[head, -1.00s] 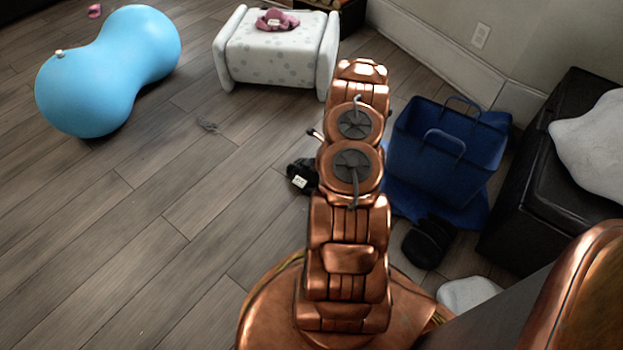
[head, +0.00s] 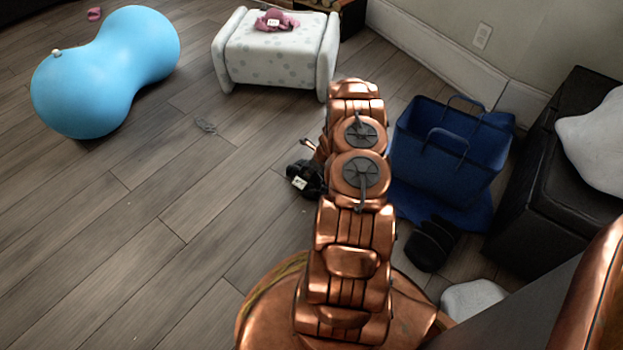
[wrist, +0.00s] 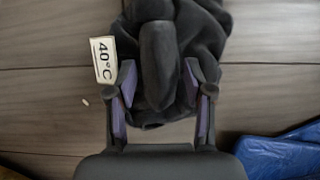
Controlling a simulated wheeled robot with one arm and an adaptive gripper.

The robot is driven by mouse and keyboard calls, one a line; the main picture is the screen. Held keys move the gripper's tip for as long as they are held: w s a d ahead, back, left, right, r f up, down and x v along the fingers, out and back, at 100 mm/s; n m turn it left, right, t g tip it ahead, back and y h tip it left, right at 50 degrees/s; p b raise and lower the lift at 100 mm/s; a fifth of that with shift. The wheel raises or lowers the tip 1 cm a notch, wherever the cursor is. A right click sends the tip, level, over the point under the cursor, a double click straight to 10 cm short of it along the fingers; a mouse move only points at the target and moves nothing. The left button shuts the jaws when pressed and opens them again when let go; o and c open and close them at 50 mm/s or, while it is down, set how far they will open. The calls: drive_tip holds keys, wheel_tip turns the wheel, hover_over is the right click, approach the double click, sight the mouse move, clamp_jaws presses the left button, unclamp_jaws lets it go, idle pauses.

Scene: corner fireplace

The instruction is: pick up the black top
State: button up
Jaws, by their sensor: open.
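The black top (wrist: 160,60) is a crumpled dark garment with a white "40°C" tag (wrist: 104,60). It lies on the wooden floor and fills the upper middle of the wrist view. In the head view the black top (head: 303,178) shows just left of my arm, partly hidden behind it. My gripper (wrist: 158,80) is open, with its two fingers on either side of the lower part of the cloth. I cannot tell whether the fingers touch it. In the head view my gripper is hidden behind my arm.
A blue bag (head: 447,150) stands on a blue cloth (head: 470,212) right of my arm, with a dark shoe-like item (head: 432,243) in front. A black ottoman (head: 520,225) stands at the right. A blue peanut ball (head: 105,75) and a white bench (head: 270,60) are farther back.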

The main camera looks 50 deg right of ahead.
drive_tip(key=shift+c, duration=0.4)
clamp_jaws()
